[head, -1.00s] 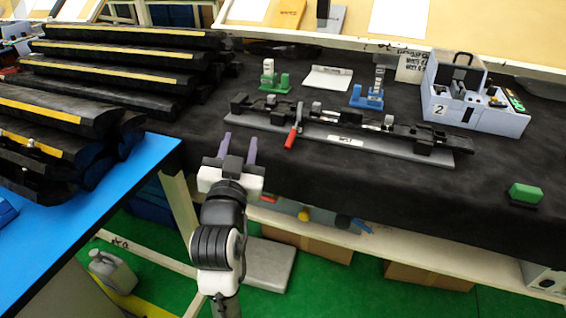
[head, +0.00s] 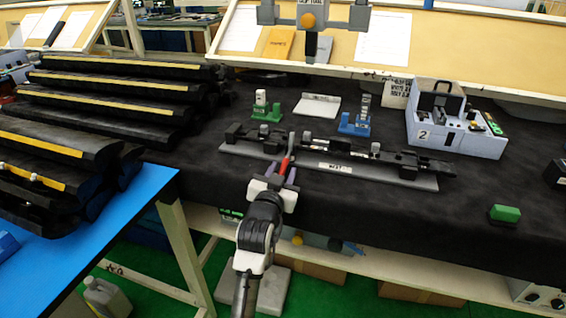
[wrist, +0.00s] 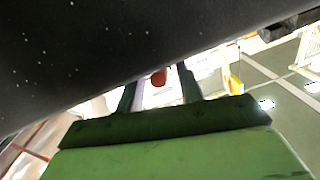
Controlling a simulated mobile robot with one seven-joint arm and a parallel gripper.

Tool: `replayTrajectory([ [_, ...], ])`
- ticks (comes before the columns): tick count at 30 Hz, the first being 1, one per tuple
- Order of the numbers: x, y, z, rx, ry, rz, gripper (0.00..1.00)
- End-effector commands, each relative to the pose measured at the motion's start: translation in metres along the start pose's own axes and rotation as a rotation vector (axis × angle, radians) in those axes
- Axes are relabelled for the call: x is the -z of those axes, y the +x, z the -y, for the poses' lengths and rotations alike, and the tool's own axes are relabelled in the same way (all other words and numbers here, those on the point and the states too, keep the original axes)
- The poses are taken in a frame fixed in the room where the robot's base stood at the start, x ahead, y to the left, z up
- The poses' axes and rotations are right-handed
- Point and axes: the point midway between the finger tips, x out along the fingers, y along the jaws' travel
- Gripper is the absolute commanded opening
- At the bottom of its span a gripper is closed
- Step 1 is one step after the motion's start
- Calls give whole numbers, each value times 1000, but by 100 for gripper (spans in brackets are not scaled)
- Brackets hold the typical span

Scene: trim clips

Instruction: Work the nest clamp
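The nest (head: 240,150) is a long grey base with black fittings and a white label, lying on the black-covered bench. Its clamp has a red handle (head: 287,160) that slants toward the front edge. My gripper (head: 281,173) is at the near side of the nest, its two purple-grey fingers spread at the handle's lower end. In the wrist view the fingers (wrist: 158,92) stand apart, with the red handle tip (wrist: 158,77) showing between them. I cannot tell whether either finger touches the handle.
A green stand (head: 266,110), a blue stand (head: 355,125) and a grey numbered box (head: 440,133) stand behind the nest. A green block (head: 505,214) lies at the right. Black padded lengths (head: 100,105) are stacked at the left.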

Motion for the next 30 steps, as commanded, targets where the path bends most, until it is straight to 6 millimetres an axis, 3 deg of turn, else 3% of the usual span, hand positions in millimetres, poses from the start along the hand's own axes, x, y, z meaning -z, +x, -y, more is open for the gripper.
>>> replayTrajectory([
  [6,0,16,0,0,0,-1,37],
  [14,0,17,0,1,0,-1,37],
  [23,0,17,0,1,0,-1,0],
  [30,0,17,0,1,0,-1,0],
])
